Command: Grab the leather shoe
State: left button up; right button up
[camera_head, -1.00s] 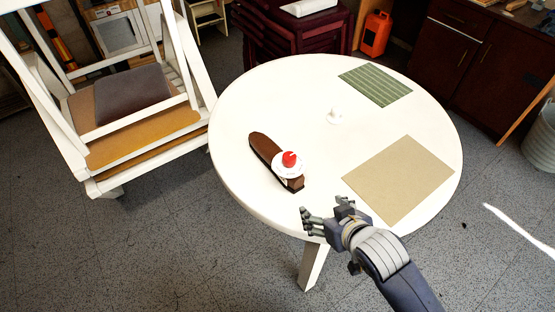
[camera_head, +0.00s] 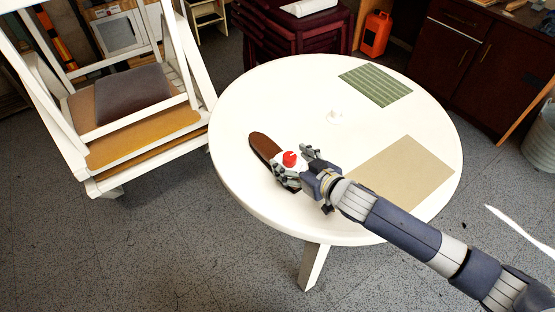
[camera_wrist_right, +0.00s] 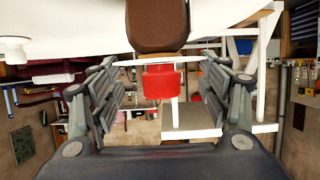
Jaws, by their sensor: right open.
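The brown leather shoe (camera_head: 264,146) lies on the left part of the round white table, pointing diagonally. A red round object (camera_head: 289,158) on a white piece sits over its near end. My right gripper (camera_head: 297,166) is open at that near end, its fingers spread on either side of the red object and hiding part of the shoe. In the right wrist view the red object (camera_wrist_right: 159,82) shows between the two open fingers, with the brown shoe (camera_wrist_right: 157,24) beyond it. I cannot tell whether the fingers touch anything. My left gripper is not in view.
The round white table (camera_head: 245,105) also holds a small white object (camera_head: 335,116), a green striped mat (camera_head: 376,86) and a beige mat (camera_head: 405,172). A white chair (camera_head: 120,110) stands close on the left. The table's far left part is clear.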

aim_at(281, 155)
jog(key=shift+x, duration=2.9)
jog(key=shift+s, duration=0.1)
jog(key=shift+c, duration=0.6)
jog(key=c, duration=1.3)
